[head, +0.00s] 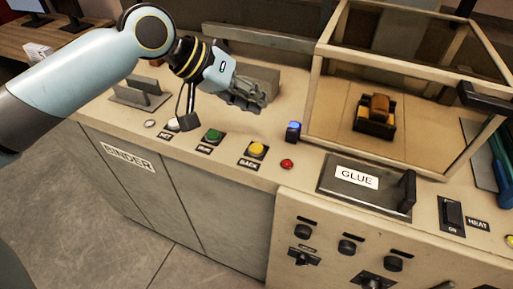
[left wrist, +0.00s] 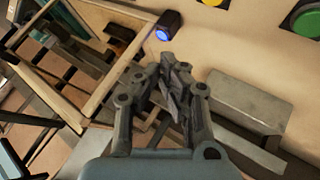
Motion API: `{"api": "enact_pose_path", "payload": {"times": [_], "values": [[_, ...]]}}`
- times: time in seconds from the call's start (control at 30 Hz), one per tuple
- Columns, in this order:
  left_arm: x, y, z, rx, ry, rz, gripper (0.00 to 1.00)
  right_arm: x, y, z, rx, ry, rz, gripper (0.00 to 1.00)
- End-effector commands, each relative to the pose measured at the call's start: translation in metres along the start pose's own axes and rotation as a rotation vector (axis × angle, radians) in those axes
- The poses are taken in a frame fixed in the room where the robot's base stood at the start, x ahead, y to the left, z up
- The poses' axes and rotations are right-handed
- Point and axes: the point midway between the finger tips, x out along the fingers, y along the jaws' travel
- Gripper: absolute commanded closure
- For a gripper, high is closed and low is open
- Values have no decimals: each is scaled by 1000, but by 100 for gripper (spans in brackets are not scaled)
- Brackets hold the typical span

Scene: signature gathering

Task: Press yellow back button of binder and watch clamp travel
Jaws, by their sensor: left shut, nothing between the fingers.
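The yellow button (head: 257,149) sits in a black square mount above the label BACK on the cream binder console (head: 120,112). Its edge also shows at the top of the left wrist view (left wrist: 223,2). My left gripper (head: 258,103) is shut and empty, held over the console behind the yellow button and apart from it. In the left wrist view its fingers (left wrist: 175,72) meet over the machine top. A grey metal block (head: 258,80) stands behind the gripper, partly hidden; I cannot tell if it belongs to the clamp. My right gripper is not in view.
A green button (head: 213,135) is left of the yellow one, a red button (head: 287,164) right. A blue-lit box (head: 293,131) stands beside the framed transparent cover (head: 316,75). The GLUE lid (head: 335,191) and HEAT switch (head: 451,214) lie further right. Upright plates (head: 140,92) stand left.

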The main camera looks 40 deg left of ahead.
Motion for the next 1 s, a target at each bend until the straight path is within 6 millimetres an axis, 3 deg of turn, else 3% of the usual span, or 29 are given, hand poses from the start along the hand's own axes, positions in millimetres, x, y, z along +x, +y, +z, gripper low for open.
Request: {"api": "enact_pose_path", "payload": {"times": [0.47, 0.7, 1.0], "values": [[43, -31, 31, 1, 0, -1, 100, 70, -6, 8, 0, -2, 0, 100], [55, -40, 40, 0, 0, 0, 100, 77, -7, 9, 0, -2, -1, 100], [56, -41, 41, 1, 0, 0, 100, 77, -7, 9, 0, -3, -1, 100]]}}
